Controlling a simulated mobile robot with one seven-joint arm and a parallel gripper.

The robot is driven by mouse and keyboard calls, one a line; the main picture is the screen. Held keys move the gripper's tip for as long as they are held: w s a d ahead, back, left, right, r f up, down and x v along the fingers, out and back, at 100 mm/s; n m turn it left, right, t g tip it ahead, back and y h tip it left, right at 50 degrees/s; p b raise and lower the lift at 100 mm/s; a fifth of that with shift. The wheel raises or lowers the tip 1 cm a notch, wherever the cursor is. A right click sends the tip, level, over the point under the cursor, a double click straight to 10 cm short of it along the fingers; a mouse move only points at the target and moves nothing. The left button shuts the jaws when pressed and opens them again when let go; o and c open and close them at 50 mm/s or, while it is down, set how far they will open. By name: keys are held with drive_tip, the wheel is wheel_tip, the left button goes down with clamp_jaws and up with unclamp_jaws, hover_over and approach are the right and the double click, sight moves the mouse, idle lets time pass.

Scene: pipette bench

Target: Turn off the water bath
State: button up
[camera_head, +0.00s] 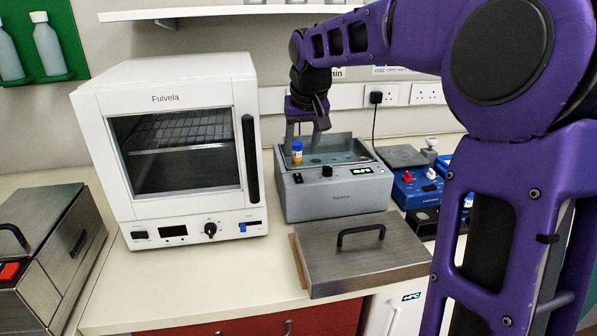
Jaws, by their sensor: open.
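The water bath (335,203) is a grey box on the bench, open at the top with water inside. My gripper (306,134) points down over the bath's left part, open. A small blue-capped vial with orange contents (297,155) stands upright at the bath, close to the fingers. I cannot tell whether they touch it.
A metal lid with a black handle (355,258) lies in front of the bath. A white Fulvela oven (187,96) stands left, and a steel box (48,240) farther left. Blue equipment (415,188) is at right. My purple arm hides the right side.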

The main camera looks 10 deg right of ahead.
sight(298, 176)
drive_tip(key=b+x, duration=0.1)
drive_tip(key=x, duration=0.8)
drive_tip(key=shift+w+f, duration=0.1)
drive_tip(key=shift+f, duration=0.1)
clamp_jaws()
